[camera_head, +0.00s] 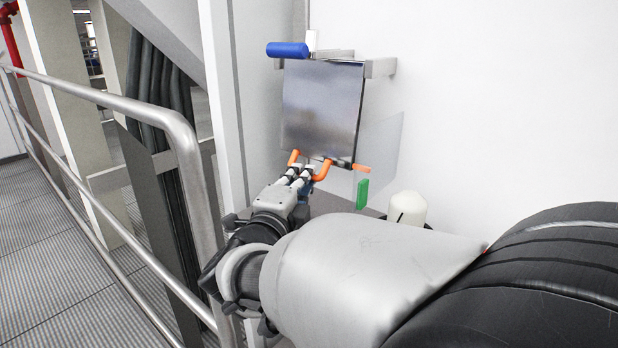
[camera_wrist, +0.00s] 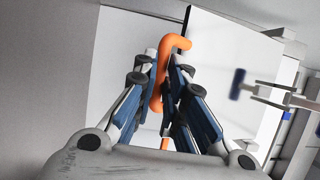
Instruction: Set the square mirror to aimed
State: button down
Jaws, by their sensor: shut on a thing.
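The square mirror (camera_head: 322,105) is a grey reflective plate, tilted, held by a bracket near the white wall in the head view. It also shows as a pale panel in the wrist view (camera_wrist: 228,75). An orange bent handle (camera_head: 322,170) runs along the mirror's lower edge, and it shows between my fingers in the wrist view (camera_wrist: 168,62). My gripper (camera_head: 299,174) is at the lower edge of the mirror, with its fingers closed around the orange handle. The fingers hide part of the handle.
A blue handle (camera_head: 287,49) sits at the mirror's upper left. A green tab (camera_head: 362,193) and a clear panel (camera_head: 385,145) are at lower right. A white rounded cap (camera_head: 407,208) stands near my arm. A metal railing (camera_head: 185,150) runs along the left.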

jog(key=shift+g, duration=0.5)
jog(key=s+a+r+p, duration=0.1)
jog(key=s+a+r, duration=0.1)
jog(key=s, duration=0.1)
jog(key=shift+s+a+r+p, duration=0.15)
jog(key=shift+s+a+p, duration=0.15)
jog(key=shift+a+p, duration=0.1)
jog(key=c, duration=1.7)
grip_release()
jog(key=shift+w+d, duration=0.15)
jog(key=shift+o, duration=0.2)
jog(key=v, duration=1.2)
